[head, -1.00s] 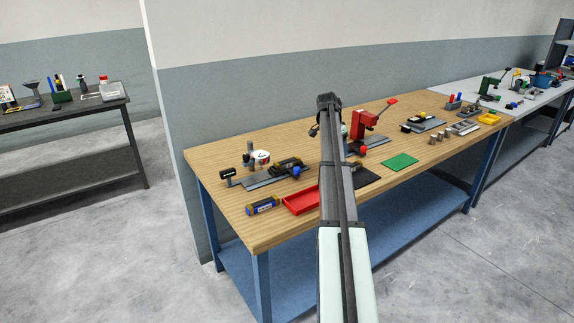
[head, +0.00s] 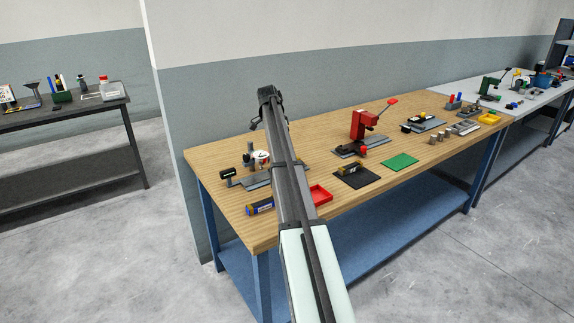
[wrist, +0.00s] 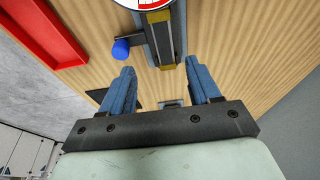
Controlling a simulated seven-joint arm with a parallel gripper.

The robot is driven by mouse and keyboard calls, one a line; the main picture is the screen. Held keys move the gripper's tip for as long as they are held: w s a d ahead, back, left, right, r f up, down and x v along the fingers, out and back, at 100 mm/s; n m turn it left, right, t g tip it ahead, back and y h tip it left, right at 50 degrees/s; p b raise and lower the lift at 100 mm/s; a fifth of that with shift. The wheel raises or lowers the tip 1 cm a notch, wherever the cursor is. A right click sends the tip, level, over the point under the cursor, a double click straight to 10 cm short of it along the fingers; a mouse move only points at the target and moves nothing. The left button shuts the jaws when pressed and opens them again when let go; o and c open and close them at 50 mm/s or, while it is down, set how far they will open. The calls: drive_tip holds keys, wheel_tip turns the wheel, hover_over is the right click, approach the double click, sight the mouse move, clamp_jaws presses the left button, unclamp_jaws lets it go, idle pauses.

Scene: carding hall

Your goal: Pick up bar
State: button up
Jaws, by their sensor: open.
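My gripper (head: 254,124) is high over the left part of the wooden bench, partly hidden by my arm. In the wrist view its two blue fingers (wrist: 160,66) are apart with nothing between them. Beyond them is a long dark bar-like piece with brass-coloured ends (wrist: 163,40), in or on a grey fixture with a blue knob (wrist: 122,50). The fingers look clear of it. Another dark bar-like piece (head: 354,170) lies on a black mat (head: 343,179). I cannot tell which piece is the bar.
A white dial (wrist: 157,4) stands by the fixture. A red press (head: 363,127) and a green mat (head: 400,161) are to the right.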

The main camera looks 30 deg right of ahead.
drive_tip(key=x, duration=0.4)
drive_tip(key=shift+f, duration=0.25)
drive_tip(key=shift+w+x, duration=0.15)
drive_tip(key=shift+x, duration=1.15)
drive_tip(key=shift+w+x, duration=0.15)
drive_tip(key=shift+x, duration=1.1)
drive_tip(key=shift+d, duration=0.15)
drive_tip(key=shift+c, duration=0.4)
clamp_jaws()
